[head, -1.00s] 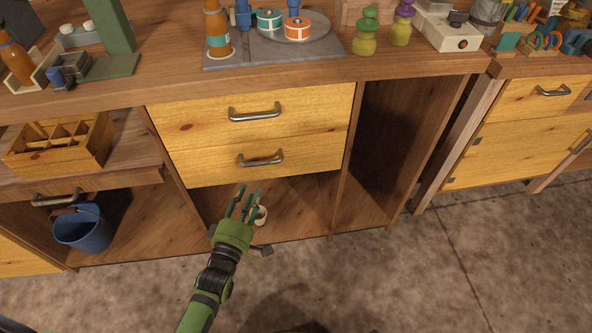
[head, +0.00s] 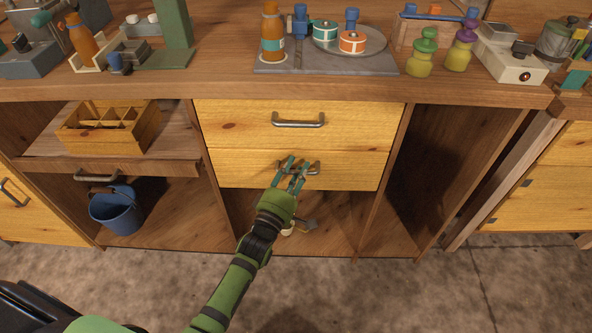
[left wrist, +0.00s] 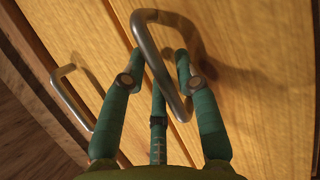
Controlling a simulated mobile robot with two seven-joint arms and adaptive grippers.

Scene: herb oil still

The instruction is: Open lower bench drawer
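The lower bench drawer (head: 350,174) has a yellow wooden front, flush under the upper drawer (head: 235,125), and looks closed. Its grey metal bar handle (head: 314,168) is partly hidden by my left gripper (head: 294,163). The gripper's green fingers are apart at the handle. In the left wrist view, the handle (left wrist: 152,62) passes between the fingertips of the left gripper (left wrist: 158,66); I see gaps beside the bar and cannot tell if either finger touches it. My right gripper is not in view.
The upper drawer's handle (head: 298,121) is just above. A blue bucket (head: 117,210) stands in the left compartment, below a wooden divided box (head: 110,128). Bottles and a grey tray (head: 275,66) sit on the benchtop. The compartment right of the drawers is open.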

